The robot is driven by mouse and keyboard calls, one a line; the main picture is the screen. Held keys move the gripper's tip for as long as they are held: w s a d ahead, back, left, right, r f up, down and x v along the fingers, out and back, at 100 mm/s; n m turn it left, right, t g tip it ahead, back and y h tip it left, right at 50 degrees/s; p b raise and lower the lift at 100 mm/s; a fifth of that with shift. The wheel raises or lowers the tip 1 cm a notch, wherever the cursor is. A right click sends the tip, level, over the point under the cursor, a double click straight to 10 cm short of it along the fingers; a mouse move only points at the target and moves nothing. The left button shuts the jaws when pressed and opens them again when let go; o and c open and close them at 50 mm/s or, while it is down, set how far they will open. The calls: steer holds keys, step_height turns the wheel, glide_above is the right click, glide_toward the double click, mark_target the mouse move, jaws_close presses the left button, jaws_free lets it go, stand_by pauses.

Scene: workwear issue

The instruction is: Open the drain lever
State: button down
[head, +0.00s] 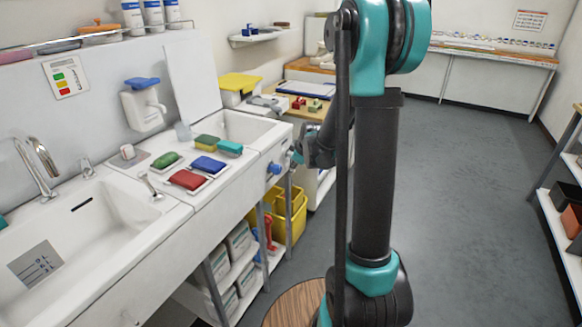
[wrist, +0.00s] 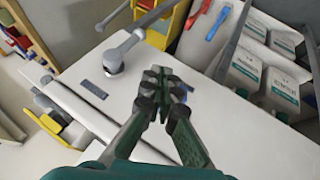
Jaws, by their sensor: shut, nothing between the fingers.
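In the wrist view, a grey lever (wrist: 124,49) with a round pivot sits on a white panel (wrist: 222,118); it looks like the drain lever. Its arm slants up and to the right from the pivot. My gripper (wrist: 160,78) is shut and empty, its fingertips right of and below the lever in the picture, with no clear contact; depth is hard to judge. A small dark blue plate (wrist: 83,91) lies left of the fingers. In the head view, my gripper (head: 297,152) is small beside the counter's right end, partly hidden by my arm.
The counter has a sink (head: 70,222), sponges on trays and a blue knob (head: 273,168) at its end. Yellow bins (head: 296,212) and shelved boxes (head: 222,262) stand below. A wooden round top (head: 290,305) is near my base. The floor (head: 455,170) at right is clear.

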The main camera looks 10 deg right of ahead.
steer(key=w+f, duration=0.8)
steer(key=w, duration=0.1)
steer(key=shift+w+d, duration=0.15)
steer(key=shift+w, duration=0.05)
stand_by(0.4)
